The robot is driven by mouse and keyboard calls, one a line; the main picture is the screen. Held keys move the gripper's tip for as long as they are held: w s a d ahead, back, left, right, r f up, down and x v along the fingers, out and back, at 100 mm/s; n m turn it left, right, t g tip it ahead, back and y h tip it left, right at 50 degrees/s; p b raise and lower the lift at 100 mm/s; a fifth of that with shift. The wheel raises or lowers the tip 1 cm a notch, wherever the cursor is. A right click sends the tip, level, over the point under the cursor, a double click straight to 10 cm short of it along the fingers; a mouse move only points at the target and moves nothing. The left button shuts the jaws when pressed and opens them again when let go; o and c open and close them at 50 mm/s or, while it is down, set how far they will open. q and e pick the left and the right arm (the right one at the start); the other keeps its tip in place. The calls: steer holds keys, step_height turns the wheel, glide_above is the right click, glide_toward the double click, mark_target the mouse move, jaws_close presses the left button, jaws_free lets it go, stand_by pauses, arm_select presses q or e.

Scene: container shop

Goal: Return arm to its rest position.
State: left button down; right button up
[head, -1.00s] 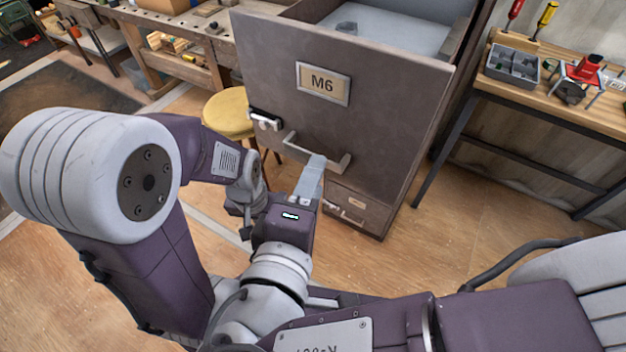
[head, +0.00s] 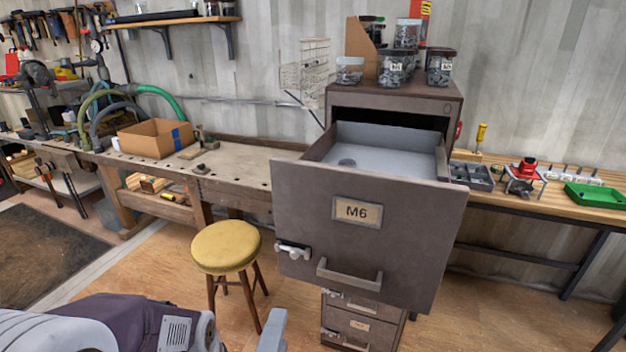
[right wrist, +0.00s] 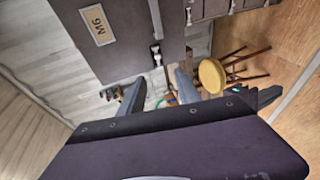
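My right gripper shows only as a grey fingertip (head: 272,332) at the bottom edge of the head view, below and left of the handle (head: 349,275) of the M6 drawer (head: 400,235). In the right wrist view its two fingers (right wrist: 159,92) stand apart with nothing between them. The drawer front (right wrist: 75,50) is beyond them, clear of the fingers. Part of my left arm (head: 130,325) shows at the lower left of the head view; its gripper is out of view. The M6 drawer is pulled out.
A yellow stool (head: 226,246) stands left of the cabinet (head: 400,97), and also shows in the right wrist view (right wrist: 212,76). A workbench (head: 240,160) runs along the left wall. A narrow table (head: 545,195) with a green tray (head: 597,195) is at the right. Jars stand on the cabinet.

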steer(key=w+d+r+m+g+h+p, duration=0.25)
steer(key=w+d+m+h, duration=0.5)
steer(key=d, duration=0.55)
steer(key=d+f+m+g+h+p, duration=0.1)
steer(key=d+f+m+g+h, duration=0.1)
steer(key=d+g, duration=0.35)
steer(key=d+f+m+g+h+p, duration=0.1)
steer(key=d+f+g+p, duration=0.15)
steer(key=d, duration=0.65)
steer(key=s+d+f+m+g+y+p, duration=0.2)
steer(key=s+d+f+m+g+y, duration=0.2)
steer(key=s+f+m+g+y, duration=0.45)
steer(key=w+a+f+n+t+y, duration=0.2)
steer(key=w+a+f+t+y, duration=0.1)
steer(key=a+f, duration=0.4)
steer(key=w+a+t, duration=0.1)
steer(key=w, duration=0.1)
steer(key=shift+w+a+t+y, duration=0.3)
steer(key=shift+w+t, duration=0.1)
